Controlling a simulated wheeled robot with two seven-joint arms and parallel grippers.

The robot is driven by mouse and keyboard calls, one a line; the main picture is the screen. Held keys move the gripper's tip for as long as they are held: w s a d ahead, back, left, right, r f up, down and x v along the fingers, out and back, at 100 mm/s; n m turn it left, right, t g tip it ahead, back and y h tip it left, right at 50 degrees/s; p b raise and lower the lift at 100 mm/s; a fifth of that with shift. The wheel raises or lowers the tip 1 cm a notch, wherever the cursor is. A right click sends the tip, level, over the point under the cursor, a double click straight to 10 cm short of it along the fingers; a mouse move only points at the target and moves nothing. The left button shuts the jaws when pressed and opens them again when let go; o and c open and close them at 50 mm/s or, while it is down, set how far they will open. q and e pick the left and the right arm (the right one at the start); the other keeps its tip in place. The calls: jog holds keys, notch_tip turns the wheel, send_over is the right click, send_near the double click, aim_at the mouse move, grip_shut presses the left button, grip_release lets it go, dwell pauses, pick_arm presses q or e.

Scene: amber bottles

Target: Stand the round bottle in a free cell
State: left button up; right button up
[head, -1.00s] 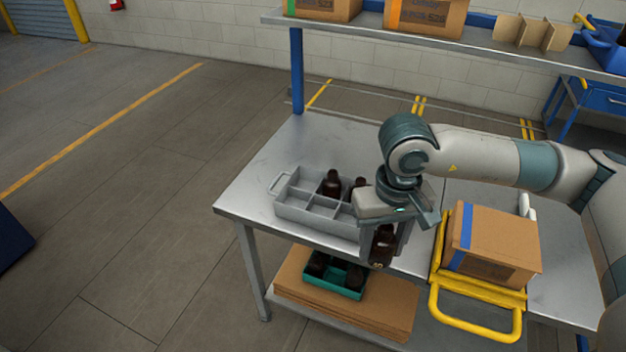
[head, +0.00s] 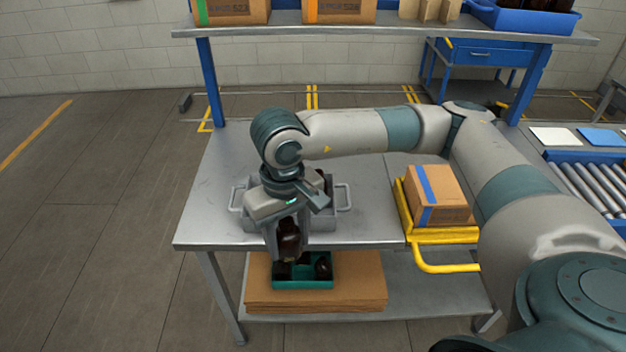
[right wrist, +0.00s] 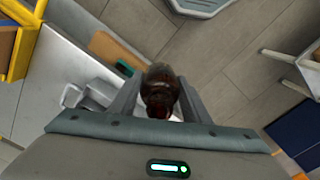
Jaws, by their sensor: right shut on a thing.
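My right gripper (head: 287,238) is shut on a dark amber round bottle (head: 289,242), held roughly upright at the table's front edge, in front of the grey divided crate. In the right wrist view the bottle (right wrist: 160,92) sits between the two fingers. The grey crate (head: 322,218) stands on the metal table, with a handle at each end. My arm and gripper hide much of it, and its cells cannot be made out now. A dark bottle (head: 321,177) shows partly in it behind the gripper. My left gripper is not in view.
A cardboard box (head: 440,190) sits on a yellow carrier (head: 440,236) to the right. A teal tray (head: 304,284) with dark bottles lies on cardboard on the lower shelf. An upper shelf (head: 380,28) spans the back. The table's left part is clear.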

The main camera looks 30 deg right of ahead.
jog(key=shift+d, duration=0.1)
jog(key=shift+w, duration=0.1)
jog(key=w+m, duration=0.1)
jog(key=m, duration=0.2)
jog(key=shift+w+d+r, duration=0.1)
jog(key=shift+w+d, duration=0.1)
jog(key=shift+w, duration=0.15)
jog(key=w+d+f+m+p, duration=0.1)
jog(key=w+d+m, duration=0.4)
jog(key=m, duration=1.2)
jog(key=w+d+f+m+p, duration=0.1)
jog(key=w+d+m+p, duration=0.2)
jog(key=m, duration=1.4)
jog(key=w+d, duration=0.3)
jog(key=d, duration=0.4)
jog(key=shift+w+d+f, duration=0.15)
jog(key=shift+w+f, duration=0.05)
jog(key=shift+f, duration=0.2)
jog(key=shift+f, duration=0.15)
